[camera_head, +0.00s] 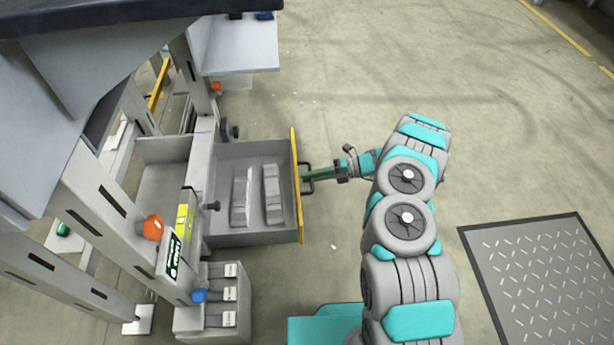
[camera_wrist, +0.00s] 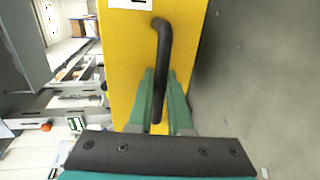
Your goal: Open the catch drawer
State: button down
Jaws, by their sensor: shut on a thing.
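The catch drawer (camera_head: 245,152) is a grey open-topped box pulled out from the machine frame, with ingots lying inside. Its yellow front panel (camera_head: 297,185) faces my arm and also fills the middle of the wrist view (camera_wrist: 132,60). A black bar handle (camera_wrist: 163,50) stands upright in the wrist view; it also shows on the front panel in the head view (camera_head: 308,165). My gripper (camera_wrist: 160,108) has its green fingers on both sides of the handle's lower part and is shut on it. In the head view my gripper (camera_head: 312,175) reaches the handle from the right.
Several grey ingots (camera_head: 272,194) lie in the drawer in two groups. A grey box with labelled switches (camera_head: 230,293) stands below the drawer. A dark-edged metal plate (camera_head: 540,275) lies on the floor at right. The floor beyond my arm is clear.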

jog(key=shift+f, duration=0.1)
jog(key=c, duration=0.8)
grip_release()
jog(key=shift+c, duration=0.2)
jog(key=v, duration=0.7)
jog(key=shift+d, duration=0.4)
